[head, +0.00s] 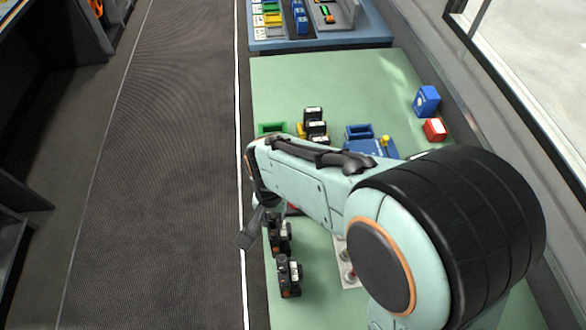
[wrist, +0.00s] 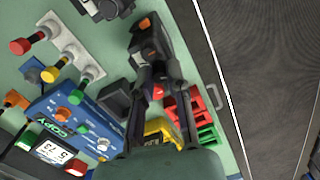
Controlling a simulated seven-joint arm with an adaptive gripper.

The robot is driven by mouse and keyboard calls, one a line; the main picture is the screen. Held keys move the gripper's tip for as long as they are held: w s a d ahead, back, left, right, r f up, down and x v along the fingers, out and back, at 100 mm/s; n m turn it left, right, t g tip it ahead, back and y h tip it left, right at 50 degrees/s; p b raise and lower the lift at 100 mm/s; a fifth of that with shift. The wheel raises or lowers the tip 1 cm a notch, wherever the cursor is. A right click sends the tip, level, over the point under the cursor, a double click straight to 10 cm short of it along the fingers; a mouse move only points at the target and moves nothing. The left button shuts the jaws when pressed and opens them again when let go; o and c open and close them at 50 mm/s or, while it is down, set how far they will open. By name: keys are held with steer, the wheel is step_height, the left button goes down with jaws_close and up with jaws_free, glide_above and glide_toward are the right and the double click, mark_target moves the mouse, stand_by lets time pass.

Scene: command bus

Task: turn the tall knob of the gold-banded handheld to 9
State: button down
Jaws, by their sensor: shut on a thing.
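A black handheld (wrist: 150,38) with an orange part at its far end is at my gripper in the wrist view. My gripper (wrist: 157,80) is shut on the near part of this handheld. The fingers hide the knob and its markings, so I cannot read its setting. No gold band shows clearly. In the head view, two black handhelds stand on the green table, one (head: 280,238) beside the dark end of my arm and one (head: 289,277) nearer the front. Two more, an upper one (head: 313,113) and a lower one (head: 317,130), stand farther back. My fingertips are hidden there.
A blue console (wrist: 68,110) with coloured knobs, a yellow device (wrist: 160,128), a black open box (wrist: 115,98) and red bins (wrist: 172,108) crowd the wrist view. A blue box (head: 428,101) and a red box (head: 435,129) stand at right.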

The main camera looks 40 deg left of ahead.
mark_target(274, 222)
steer(key=shift+m, duration=0.8)
steer(key=c, duration=1.1)
jaws_free()
steer(key=shift+r, duration=0.1)
step_height(274, 222, up, 12)
steer(key=shift+d+f, duration=0.1)
steer(key=shift+d, duration=0.05)
